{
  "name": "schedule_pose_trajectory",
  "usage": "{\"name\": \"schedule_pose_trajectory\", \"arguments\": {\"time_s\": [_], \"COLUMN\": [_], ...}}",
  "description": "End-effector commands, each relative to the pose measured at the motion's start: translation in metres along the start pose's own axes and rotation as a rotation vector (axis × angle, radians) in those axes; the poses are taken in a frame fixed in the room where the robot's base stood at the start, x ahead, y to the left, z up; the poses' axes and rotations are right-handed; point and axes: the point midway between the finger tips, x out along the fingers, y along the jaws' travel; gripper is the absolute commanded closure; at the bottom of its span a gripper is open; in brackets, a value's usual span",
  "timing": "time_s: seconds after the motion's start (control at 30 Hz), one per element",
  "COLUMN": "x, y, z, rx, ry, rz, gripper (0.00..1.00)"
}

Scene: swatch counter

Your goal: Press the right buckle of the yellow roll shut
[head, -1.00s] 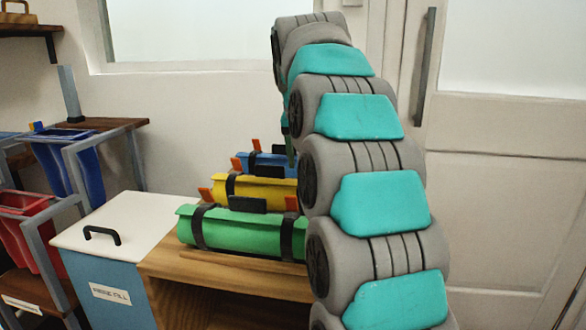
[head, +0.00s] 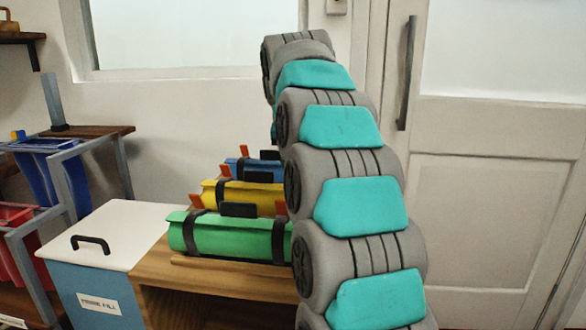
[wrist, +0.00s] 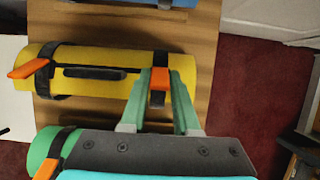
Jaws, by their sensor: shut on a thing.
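The yellow roll (wrist: 100,85) lies across the wooden counter in the wrist view, with a dark handle on it and an orange left buckle (wrist: 28,69) sticking out from its strap. Its orange right buckle (wrist: 159,82) is between the fingertips of my gripper (wrist: 159,90), which is shut on it. The fingers partly cover this buckle and its strap, so how far it is pressed cannot be told. In the head view the yellow roll (head: 235,194) stands behind the green one, and my arm hides its right end and my gripper.
The green roll (head: 225,236) lies in front, partly under my wrist. The blue roll (head: 262,170) lies behind. A white-topped bin (head: 130,225) stands left of the wooden counter (head: 225,278). A rack with blue and red bins is farther left, a door on the right.

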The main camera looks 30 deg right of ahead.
Motion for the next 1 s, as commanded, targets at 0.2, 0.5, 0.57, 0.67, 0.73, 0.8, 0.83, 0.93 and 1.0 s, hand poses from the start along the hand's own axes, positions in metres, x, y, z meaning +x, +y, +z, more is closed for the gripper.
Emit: {"name": "schedule_pose_trajectory", "arguments": {"time_s": [0.2,0.5,0.57,0.67,0.73,0.8,0.83,0.93,1.0], "x": [0.0,0.002,0.002,0.001,0.002,0.002,0.002,0.002,0.004], "y": [0.0,0.0,0.0,0.0,0.0,0.0,-0.001,-0.001,0.0], "z": [0.0,-0.002,-0.004,-0.006,-0.007,-0.009,-0.009,-0.011,-0.012], "rx": [0.0,-0.001,0.0,0.0,-0.001,0.0,0.0,0.0,-0.001], "ry": [0.0,-0.032,-0.053,-0.096,-0.125,-0.154,-0.166,-0.212,-0.242], "rz": [0.0,-0.001,-0.001,-0.001,-0.002,-0.002,-0.002,-0.004,-0.004], "gripper": [1.0,1.0,1.0,1.0,1.0,1.0,1.0,1.0,1.0]}}
